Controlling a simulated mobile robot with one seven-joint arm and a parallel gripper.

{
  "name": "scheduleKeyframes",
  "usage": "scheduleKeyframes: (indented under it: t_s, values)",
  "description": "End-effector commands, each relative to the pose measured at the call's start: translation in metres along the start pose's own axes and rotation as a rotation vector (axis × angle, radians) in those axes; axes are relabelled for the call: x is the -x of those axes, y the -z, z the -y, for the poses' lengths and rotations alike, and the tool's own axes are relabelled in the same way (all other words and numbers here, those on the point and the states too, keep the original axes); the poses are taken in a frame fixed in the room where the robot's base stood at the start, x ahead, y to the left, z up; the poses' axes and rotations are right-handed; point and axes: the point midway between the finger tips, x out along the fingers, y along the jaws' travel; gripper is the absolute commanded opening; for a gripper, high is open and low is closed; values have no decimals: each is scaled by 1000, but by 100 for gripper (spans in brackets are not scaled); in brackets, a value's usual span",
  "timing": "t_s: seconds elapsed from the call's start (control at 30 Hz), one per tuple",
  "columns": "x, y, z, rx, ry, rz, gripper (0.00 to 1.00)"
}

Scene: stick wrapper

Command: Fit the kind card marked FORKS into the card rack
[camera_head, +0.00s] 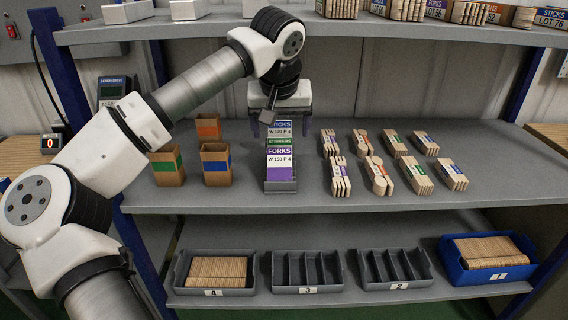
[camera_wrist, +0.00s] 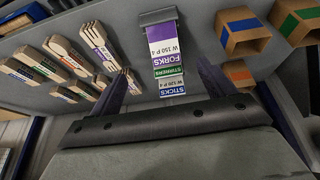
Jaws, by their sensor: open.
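The FORKS card (camera_head: 279,160) is white with a purple band and reads W 150 P 4. It stands at the front of the grey card rack (camera_head: 281,186) on the middle shelf, and also shows in the wrist view (camera_wrist: 164,45). Behind it rise the green-banded STIRRERS card (camera_head: 279,142) and the blue-banded STICKS card (camera_head: 279,128). My gripper (camera_head: 280,127) is open and empty, pointing down over the back of the rack near the STICKS card's top. In the wrist view, my fingers (camera_wrist: 165,85) spread to either side of the cards. How deep the FORKS card sits is unclear.
The upper shelf (camera_head: 400,32) overhangs behind my wrist. Trays (camera_head: 307,270) stand on the lower shelf. The shelf front right is clear.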

Motion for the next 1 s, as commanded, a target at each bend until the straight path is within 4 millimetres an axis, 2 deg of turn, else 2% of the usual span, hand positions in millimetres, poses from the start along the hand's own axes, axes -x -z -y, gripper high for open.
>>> scheduleKeyframes:
  t_s: [0.17, 0.5, 0.77, 1.0]
  values:
    - [-16, 1, 6, -8, 24, 5, 82]
    - [-77, 0, 6, -6, 20, 3, 82]
    - [-96, -1, 6, -7, 19, 5, 82]
    - [-130, -3, 5, -6, 18, 4, 82]
